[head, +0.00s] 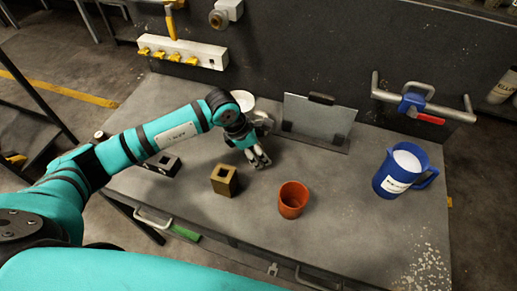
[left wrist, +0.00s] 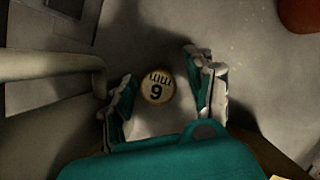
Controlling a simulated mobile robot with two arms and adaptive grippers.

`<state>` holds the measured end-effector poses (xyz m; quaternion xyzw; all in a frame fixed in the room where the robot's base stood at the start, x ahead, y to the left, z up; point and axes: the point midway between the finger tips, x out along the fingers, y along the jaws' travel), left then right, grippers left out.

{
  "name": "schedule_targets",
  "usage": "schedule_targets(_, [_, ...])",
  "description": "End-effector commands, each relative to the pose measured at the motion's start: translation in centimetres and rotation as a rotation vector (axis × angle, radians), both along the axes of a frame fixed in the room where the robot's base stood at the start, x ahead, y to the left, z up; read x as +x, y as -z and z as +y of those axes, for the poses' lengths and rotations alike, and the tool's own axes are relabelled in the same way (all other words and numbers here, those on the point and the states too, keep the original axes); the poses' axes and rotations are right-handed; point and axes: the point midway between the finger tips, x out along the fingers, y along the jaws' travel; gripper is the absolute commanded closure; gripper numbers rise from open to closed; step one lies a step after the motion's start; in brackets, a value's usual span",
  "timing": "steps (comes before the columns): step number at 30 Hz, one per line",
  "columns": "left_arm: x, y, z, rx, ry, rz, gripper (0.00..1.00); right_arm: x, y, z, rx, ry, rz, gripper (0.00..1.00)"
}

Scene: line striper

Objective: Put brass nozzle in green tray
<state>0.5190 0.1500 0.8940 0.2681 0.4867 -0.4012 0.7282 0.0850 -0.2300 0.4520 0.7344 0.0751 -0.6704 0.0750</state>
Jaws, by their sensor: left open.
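My left gripper (head: 262,163) is open, low over the middle of the grey bench. I cannot make out a green tray. My right gripper is not in view.
An orange cup (head: 292,200) stands to the right of the gripper, a blue jug (head: 401,172) further right. A dark block (head: 163,166) lies left. A grey panel (head: 318,121) and white dish (head: 242,101) stand behind. The bench's (head: 345,235) front right is clear.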

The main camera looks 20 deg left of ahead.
Motion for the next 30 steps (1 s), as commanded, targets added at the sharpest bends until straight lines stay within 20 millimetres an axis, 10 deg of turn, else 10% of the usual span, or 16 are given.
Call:
schedule_targets(6, [0.01, 0.08, -0.02, 0.000, 0.000, 0.000, 0.47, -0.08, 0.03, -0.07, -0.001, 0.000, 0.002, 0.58])
schedule_targets(18, [0.01, 0.03, 0.00, 0.000, 0.000, 0.000, 0.99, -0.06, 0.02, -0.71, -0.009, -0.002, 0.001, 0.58])
schedule_targets(30, [0.04, -0.07, -0.01, -0.001, 0.000, -0.001, 1.00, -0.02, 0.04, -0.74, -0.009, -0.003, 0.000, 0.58])
